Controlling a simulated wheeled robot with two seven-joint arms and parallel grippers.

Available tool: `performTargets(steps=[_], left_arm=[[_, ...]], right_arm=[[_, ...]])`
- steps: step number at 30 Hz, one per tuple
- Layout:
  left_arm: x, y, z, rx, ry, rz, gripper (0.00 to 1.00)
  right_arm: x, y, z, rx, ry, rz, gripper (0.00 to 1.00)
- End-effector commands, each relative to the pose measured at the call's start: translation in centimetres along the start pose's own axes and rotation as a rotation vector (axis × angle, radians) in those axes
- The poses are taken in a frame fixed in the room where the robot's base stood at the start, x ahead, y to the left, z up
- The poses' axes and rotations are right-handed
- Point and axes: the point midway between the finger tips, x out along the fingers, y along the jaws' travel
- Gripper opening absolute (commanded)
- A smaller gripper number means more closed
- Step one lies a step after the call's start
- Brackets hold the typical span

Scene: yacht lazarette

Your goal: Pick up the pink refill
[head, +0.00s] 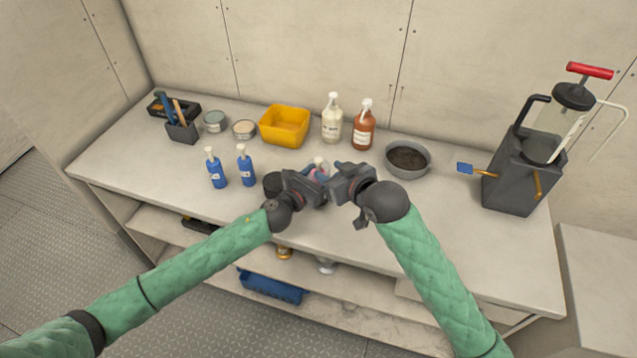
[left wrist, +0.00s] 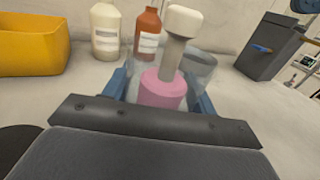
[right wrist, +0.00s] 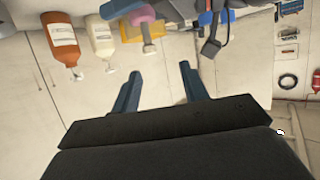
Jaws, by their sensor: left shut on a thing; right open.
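The pink refill (left wrist: 163,92) has a pink body with a pale stem and white cap. It sits between the blue fingers of my left gripper (left wrist: 160,95), which is shut on it. In the head view the refill (head: 318,170) shows small between my two grippers, partly hidden. A clear, see-through form (left wrist: 199,68) shows right behind it; I cannot tell what it is. My right gripper (right wrist: 160,85) is open and empty, close to the right of the left one. The refill (right wrist: 150,28) also shows beyond its fingertips.
On the bench stand a yellow tub (head: 284,126), a white bottle (head: 332,120), a brown bottle (head: 364,128), two blue bottles (head: 217,170), a dark bowl (head: 408,158) and a black container (head: 517,178). The bench front right is clear.

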Motion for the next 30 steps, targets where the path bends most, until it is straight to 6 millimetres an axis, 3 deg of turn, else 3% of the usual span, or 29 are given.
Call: performTargets(steps=[6, 12, 24, 30], left_arm=[[0.0, 0.0, 0.0, 0.0, 0.0, 0.0, 0.25], [0.0, 0.0, 0.0, 0.0, 0.0, 0.0, 0.25], [0.0, 0.0, 0.1, 0.0, -0.001, 0.0, 0.25], [0.0, 0.0, 0.0, 0.0, 0.0, 0.0, 0.25]], right_arm=[[-1.8, 0.3, 0.9, 0.042, 0.069, 0.074, 0.44], [-2.2, 0.6, 1.1, 0.053, 0.095, 0.102, 0.44], [3.2, 1.1, 0.6, 0.053, 0.097, 0.104, 0.44], [4.4, 1.3, 0.5, 0.053, 0.096, 0.104, 0.44]])
